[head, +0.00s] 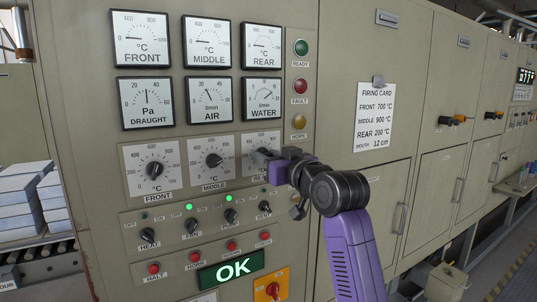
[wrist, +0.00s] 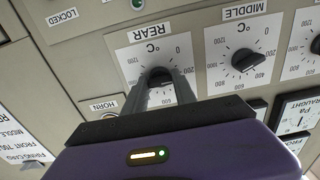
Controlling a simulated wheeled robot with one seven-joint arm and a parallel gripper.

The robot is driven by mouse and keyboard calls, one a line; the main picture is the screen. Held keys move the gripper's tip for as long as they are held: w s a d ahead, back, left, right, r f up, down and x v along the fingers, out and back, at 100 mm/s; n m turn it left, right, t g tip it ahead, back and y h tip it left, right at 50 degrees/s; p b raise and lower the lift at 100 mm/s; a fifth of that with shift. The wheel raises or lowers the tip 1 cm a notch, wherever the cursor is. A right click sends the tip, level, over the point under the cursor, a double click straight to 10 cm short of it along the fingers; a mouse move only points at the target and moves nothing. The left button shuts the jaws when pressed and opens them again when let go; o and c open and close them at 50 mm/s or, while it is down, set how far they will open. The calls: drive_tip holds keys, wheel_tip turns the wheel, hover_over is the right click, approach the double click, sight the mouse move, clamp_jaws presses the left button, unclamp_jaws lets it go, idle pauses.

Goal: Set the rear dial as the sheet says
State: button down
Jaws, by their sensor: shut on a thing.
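The rear dial (wrist: 160,73) is a black knob on a white plate marked REAR and °C, with a scale from 0 to 1200. In the head view its plate (head: 254,141) is partly covered by my gripper (head: 268,156). In the wrist view, where the panel appears upside down, the two fingers of my gripper (wrist: 161,82) are shut on the knob, one on each side. The knob's pointer setting cannot be read. The firing card (head: 375,117) on the cabinet reads front 700 °C, middle 900 °C, rear 200 °C, mouth 12 cm.
The middle dial (head: 213,160) and front dial (head: 155,169) sit left of the rear dial. Gauges (head: 206,42) are above. Small switches (head: 191,226), red buttons (head: 193,257) and a green OK display (head: 231,269) are below. The horn button (head: 299,122) is close by.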

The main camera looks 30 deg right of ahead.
drive_tip(key=c, duration=1)
unclamp_jaws()
drive_tip(key=s+b, duration=0.2)
drive_tip(key=s, duration=0.6)
drive_tip(key=shift+w, duration=0.1)
